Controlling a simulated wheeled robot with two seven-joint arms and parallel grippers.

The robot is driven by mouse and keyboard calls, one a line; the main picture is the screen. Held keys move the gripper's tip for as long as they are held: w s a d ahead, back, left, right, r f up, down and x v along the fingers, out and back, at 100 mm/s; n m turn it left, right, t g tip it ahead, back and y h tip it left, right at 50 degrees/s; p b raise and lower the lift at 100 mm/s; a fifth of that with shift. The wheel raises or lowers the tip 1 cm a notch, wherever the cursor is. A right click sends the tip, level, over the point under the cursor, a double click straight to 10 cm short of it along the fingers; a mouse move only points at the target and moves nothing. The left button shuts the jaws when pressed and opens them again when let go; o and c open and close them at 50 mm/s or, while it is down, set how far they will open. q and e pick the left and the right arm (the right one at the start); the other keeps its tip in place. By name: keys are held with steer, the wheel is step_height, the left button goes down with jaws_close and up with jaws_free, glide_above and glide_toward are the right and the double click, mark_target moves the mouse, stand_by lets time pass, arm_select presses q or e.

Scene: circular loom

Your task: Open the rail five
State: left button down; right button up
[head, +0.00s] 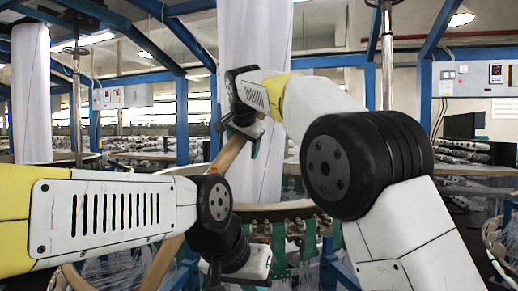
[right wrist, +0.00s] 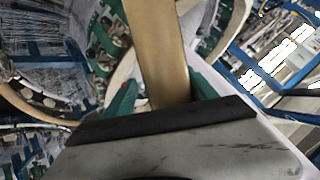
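The rail (head: 228,156) is a tan, curved wooden-looking band. In the head view it slants from my right gripper down to the lower left, passing behind my left arm. My right gripper (head: 252,146) is at its upper end. In the right wrist view the rail (right wrist: 163,55) runs between the green fingertips of this gripper (right wrist: 160,95), which appear closed against its two sides. The contact is partly hidden by the gripper body. My left gripper (head: 238,270) is low in the middle of the head view, near the loom ring; its fingertips are hidden.
The loom's ring (head: 275,208) with green straps (head: 279,243) lies behind my left wrist. A tall white fabric column (head: 262,45) rises behind my right gripper. Blue frame posts (head: 182,122) and a control panel (head: 478,78) stand farther back.

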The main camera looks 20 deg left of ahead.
steer(key=v, duration=0.7)
steer(key=v, duration=0.9)
stand_by(0.7)
stand_by(0.5)
